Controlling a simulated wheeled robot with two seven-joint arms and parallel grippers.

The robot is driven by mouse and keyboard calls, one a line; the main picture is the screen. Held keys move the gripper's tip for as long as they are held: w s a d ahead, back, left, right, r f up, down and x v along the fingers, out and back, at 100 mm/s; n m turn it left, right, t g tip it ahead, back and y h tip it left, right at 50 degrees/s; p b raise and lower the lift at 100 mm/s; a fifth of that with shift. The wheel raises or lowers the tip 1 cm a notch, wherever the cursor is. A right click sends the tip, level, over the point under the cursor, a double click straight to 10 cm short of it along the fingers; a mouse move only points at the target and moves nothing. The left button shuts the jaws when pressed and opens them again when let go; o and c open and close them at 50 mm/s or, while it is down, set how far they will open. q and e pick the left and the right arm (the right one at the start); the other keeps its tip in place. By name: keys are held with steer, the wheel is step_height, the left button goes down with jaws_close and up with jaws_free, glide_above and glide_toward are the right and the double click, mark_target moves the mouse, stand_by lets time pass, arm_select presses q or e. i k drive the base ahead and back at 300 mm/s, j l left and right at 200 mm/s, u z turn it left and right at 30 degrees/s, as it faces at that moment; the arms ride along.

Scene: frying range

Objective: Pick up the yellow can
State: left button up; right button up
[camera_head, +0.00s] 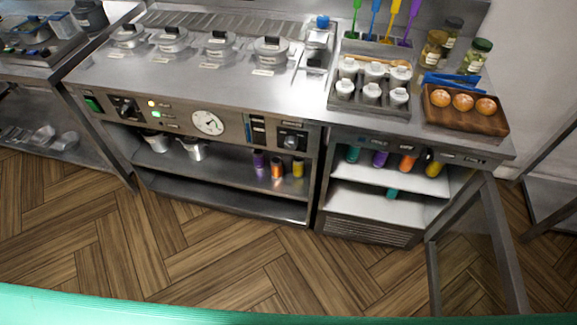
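Two yellow cans are in view. One yellow can (298,168) stands on the shelf under the frying range, at the right end of a short row. A purple can (259,164) and an orange can (277,168) stand to its left. Another yellow can (434,165) stands at the right end of the upper shelf in the open cabinet. Teal, purple and orange cans (408,160) stand to its left, their tops close to the cabinet's upper edge. Neither of my grippers shows.
The cabinet's glass door (478,255) hangs open toward the front right. Metal pots (193,148) stand left on the range shelf. A wooden egg tray (462,122) is on the counter. The wooden floor in front is clear.

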mark_target(298, 161)
steer(key=i+z, duration=0.4)
steer(key=i+j+z, duration=0.15)
steer(key=z, duration=0.25)
steer(key=i+j, duration=0.05)
